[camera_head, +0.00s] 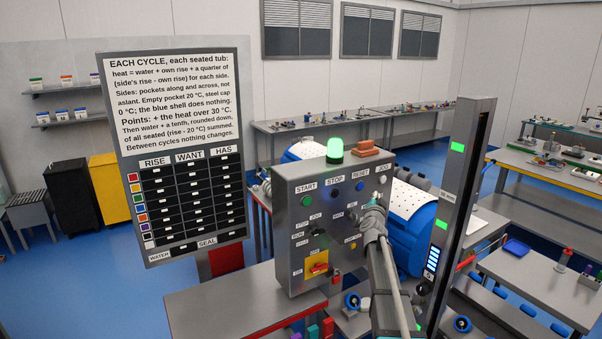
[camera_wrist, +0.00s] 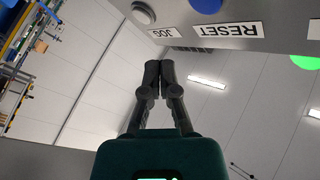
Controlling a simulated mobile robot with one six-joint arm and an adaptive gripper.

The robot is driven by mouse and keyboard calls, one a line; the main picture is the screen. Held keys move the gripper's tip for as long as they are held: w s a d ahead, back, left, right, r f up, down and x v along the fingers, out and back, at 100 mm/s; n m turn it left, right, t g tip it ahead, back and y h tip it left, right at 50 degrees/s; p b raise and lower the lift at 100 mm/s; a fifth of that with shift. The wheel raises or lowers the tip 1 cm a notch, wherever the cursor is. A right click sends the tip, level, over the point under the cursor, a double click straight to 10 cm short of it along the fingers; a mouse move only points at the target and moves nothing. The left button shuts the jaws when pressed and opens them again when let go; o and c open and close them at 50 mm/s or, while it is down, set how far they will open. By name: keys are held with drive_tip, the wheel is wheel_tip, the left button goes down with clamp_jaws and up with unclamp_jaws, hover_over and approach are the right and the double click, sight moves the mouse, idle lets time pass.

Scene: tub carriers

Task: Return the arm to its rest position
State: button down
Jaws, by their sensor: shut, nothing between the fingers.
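My arm (camera_head: 390,280) rises in front of the right part of the grey control box. My gripper (camera_head: 375,198) is at its upper end, near the box's right edge by the RESET and JOG labels. In the wrist view my gripper (camera_wrist: 160,66) has its two dark fingers together with nothing between them. Its tips point at the box face, which shows upside down with the RESET label (camera_wrist: 228,30) and the JOG label (camera_wrist: 163,33). I cannot tell whether the tips touch the box.
The control box (camera_head: 283,240) carries a lit green lamp (camera_head: 335,150) and several buttons and switches. A tall grey post (camera_head: 460,200) with green lights stands close to the right of my arm. A sign board (camera_head: 125,130) stands left. Blue floor (camera_head: 75,300) is open at lower left.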

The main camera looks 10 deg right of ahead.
drive_tip(key=s+a+f+n+g+y+b, duration=0.3)
drive_tip(key=s+a+f+n+y, duration=0.25)
drive_tip(key=a+f, duration=0.45)
drive_tip(key=s+a+f+n+g+y+b, duration=0.35)
drive_tip(key=s+a+f+y, duration=0.35)
drive_tip(key=a, duration=0.5)
drive_tip(key=s+a+f+n+g+h+b, duration=0.1)
drive_tip(key=s+f+g, duration=0.4)
drive_tip(key=s, duration=0.8)
drive_tip(key=s+a+f+n+g+h+b, duration=0.2)
drive_tip(key=s+a+f+g, duration=0.3)
drive_tip(key=s+f, duration=0.4)
drive_tip(key=s+g+h+b, duration=0.1)
drive_tip(key=s, duration=0.3)
drive_tip(key=shift+a+f, duration=0.2)
drive_tip(key=shift+f, duration=0.2)
